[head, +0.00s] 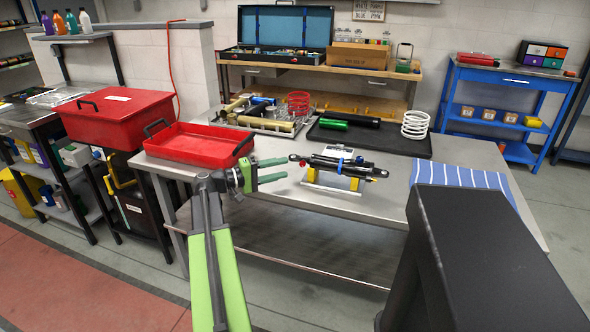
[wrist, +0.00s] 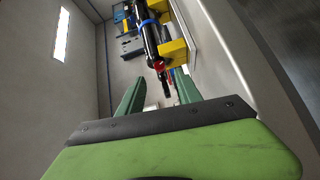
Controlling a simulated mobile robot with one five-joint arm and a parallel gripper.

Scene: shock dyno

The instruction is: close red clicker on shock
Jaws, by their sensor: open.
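The black shock absorber (head: 325,161) lies level on a stand with yellow supports on the steel table, with a blue ring around its middle. The small red clicker (head: 302,163) is near the shock's left end; in the wrist view a red part (wrist: 158,65) shows at the shock's near end. My gripper (head: 286,169) is open and empty, its green fingers pointing right, just left of the shock's left end. In the wrist view the red part appears between and beyond the two fingertips (wrist: 160,80). I cannot tell the clicker's exact setting.
A red tray (head: 186,163) sits left of my gripper on the steel table (head: 270,217). A striped blue cloth (head: 460,176) lies at right.

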